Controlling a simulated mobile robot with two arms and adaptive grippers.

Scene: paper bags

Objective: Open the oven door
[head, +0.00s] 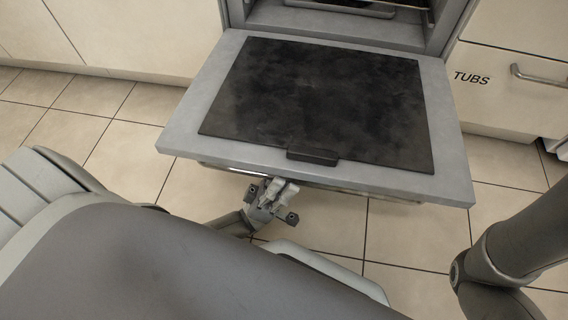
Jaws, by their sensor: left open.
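The oven door (185,125) is folded down and lies about flat, with its dark inner panel (320,100) facing up. A small dark block (312,157) sits at the middle of the panel's front edge. The oven cavity (345,22) shows open behind the door, with part of a rack inside. My left gripper (282,202) is below and in front of the door's front edge. It is open and nothing shows between its fingers. Part of a bar shows under the door edge; I cannot tell whether the gripper touches it. My right gripper is out of the picture.
White cabinet fronts (120,35) stand left of the oven. A drawer marked TUBS (500,95) with a metal handle (540,76) is on the right, near the door's right side. Tiled floor (410,235) is clear in front of the door.

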